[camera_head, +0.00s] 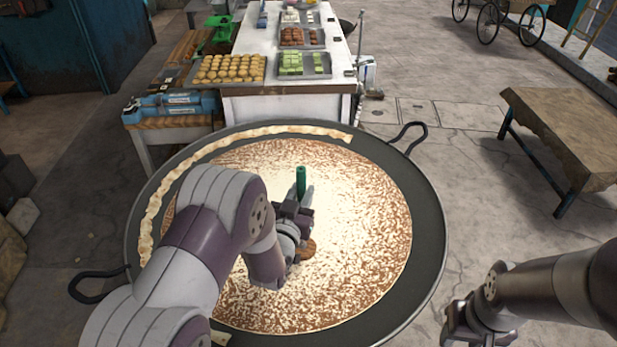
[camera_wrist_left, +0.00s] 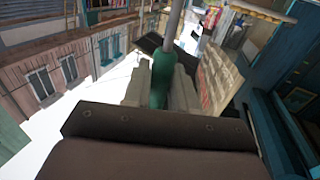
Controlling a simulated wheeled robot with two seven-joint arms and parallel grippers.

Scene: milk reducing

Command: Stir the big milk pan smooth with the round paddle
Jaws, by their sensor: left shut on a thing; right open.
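The big milk pan (camera_head: 432,240) is a wide, dark, shallow pan with loop handles. It holds milk (camera_head: 365,215), pale cream in the middle and speckled brown elsewhere. My left gripper (camera_head: 302,200) is over the middle of the pan, shut on the green handle of the round paddle (camera_head: 301,180). The handle stands roughly upright; it also shows between the fingers in the left wrist view (camera_wrist_left: 162,78). A brown round piece (camera_head: 305,250) shows just below the gripper, probably the paddle's head, partly hidden by my wrist. My right gripper (camera_head: 462,335) is open and empty, outside the pan at the lower right.
A pale crusty strip (camera_head: 160,195) lines the pan's far and left inner edge. Behind the pan stands a white table (camera_head: 270,105) with trays of yellow, green and brown sweets. A wooden bench (camera_head: 565,120) stands at right. The floor between is clear.

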